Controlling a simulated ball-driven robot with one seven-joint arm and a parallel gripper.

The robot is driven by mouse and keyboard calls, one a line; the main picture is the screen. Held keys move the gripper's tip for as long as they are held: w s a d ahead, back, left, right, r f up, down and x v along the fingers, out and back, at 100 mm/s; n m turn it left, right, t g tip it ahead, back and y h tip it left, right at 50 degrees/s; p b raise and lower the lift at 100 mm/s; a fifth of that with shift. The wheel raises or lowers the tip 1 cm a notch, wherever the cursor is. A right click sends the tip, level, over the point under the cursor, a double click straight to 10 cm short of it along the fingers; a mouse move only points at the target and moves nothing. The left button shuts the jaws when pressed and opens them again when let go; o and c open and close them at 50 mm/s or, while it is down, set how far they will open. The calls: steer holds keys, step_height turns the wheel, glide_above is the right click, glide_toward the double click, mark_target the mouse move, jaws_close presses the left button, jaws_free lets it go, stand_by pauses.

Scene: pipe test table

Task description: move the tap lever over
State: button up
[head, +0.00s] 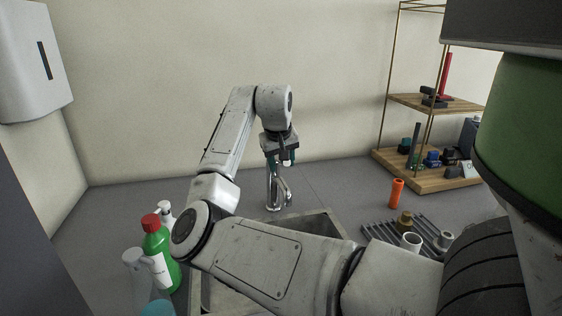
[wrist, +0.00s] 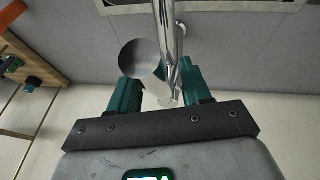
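The chrome tap (head: 273,193) stands upright behind the sink in the head view, its top hidden by my gripper (head: 280,160). My gripper points down over the tap. In the wrist view the tap's round body (wrist: 141,59) and long spout (wrist: 165,20) show close up. A thin chrome bar, seemingly the tap lever (wrist: 176,72), runs beside the body toward the right finger. My gripper (wrist: 157,80) has its two green fingers spread apart, with the tap's top parts between them. Whether the right finger touches the lever I cannot tell.
The sink (head: 326,222) is partly hidden by my arm. A green bottle with a red cap (head: 158,250) and other bottles stand at the left. An orange cylinder (head: 396,192), a ribbed rack (head: 380,232) and a wooden shelf (head: 425,181) are at the right.

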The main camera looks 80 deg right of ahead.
steer(key=shift+r, duration=0.1)
steer(key=b+v, duration=0.1)
steer(key=v, duration=0.9)
steer(key=shift+r, duration=0.25)
steer(key=shift+a, duration=0.2)
